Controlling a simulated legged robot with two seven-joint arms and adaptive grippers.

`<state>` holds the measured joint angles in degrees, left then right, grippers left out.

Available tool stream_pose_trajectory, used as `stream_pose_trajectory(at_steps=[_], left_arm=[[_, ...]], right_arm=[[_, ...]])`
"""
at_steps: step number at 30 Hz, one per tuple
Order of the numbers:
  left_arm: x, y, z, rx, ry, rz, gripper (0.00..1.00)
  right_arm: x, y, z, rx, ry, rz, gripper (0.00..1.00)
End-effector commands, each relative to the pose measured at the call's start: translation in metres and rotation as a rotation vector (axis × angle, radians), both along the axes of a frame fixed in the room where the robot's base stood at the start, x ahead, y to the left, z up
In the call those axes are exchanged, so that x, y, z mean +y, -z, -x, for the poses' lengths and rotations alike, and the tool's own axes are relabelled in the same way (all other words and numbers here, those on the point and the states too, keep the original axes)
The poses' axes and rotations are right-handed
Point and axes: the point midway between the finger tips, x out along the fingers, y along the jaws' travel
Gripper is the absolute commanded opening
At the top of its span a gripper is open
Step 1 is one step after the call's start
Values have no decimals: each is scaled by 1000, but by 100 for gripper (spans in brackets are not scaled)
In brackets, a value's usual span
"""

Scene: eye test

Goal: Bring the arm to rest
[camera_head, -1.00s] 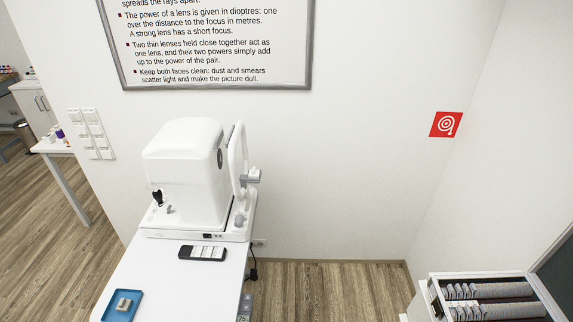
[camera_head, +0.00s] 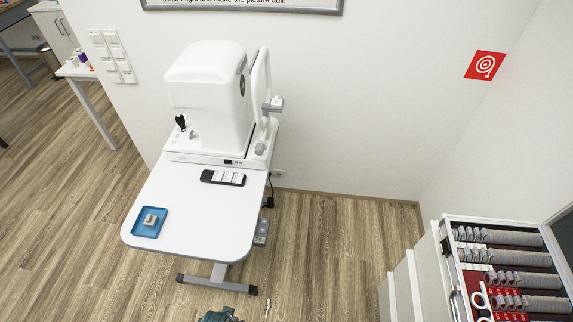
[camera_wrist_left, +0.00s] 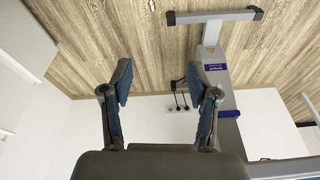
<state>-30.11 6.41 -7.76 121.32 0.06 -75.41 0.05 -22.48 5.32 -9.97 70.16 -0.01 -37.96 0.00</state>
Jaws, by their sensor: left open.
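My left gripper (camera_wrist_left: 159,84) shows in the left wrist view, its two blue-padded fingers spread apart. It is open, with nothing between the fingers. Beyond it are wood floor, a white wall and a grey table stand (camera_wrist_left: 213,62); the fingers appear clear of them. In the head view, a small dark teal part at the bottom edge looks like a piece of my arm or gripper, mostly cut off. My right gripper is in neither view.
A white table (camera_head: 195,210) holds a white eye instrument (camera_head: 210,100), a black-and-white remote-like device (camera_head: 222,177) and a blue tray (camera_head: 149,222) with a small block. An open lens case (camera_head: 447,270) stands at right.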

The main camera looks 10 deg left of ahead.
Motion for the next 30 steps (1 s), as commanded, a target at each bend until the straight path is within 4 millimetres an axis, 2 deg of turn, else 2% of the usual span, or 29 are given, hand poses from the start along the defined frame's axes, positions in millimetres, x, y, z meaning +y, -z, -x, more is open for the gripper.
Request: stream_pose_trajectory(at_steps=[1, 5, 9, 12, 15, 19, 30], left_arm=[[0, 20, 2, 14, 2, -2, 60], [0, 76, 11, 37, 6, -4, 60], [3, 150, 37, 69, 12, -7, 60], [6, 191, 59, 87, 17, -8, 60], [9, 215, 77, 97, 20, -10, 60], [10, 229, 89, 103, 22, -10, 60], [10, 229, 89, 103, 22, -10, 60]], right_arm=[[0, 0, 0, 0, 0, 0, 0], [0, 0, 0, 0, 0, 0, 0], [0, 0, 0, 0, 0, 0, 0], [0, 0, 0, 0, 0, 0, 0], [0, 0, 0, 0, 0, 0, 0], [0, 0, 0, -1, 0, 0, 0], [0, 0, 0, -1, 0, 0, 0]])
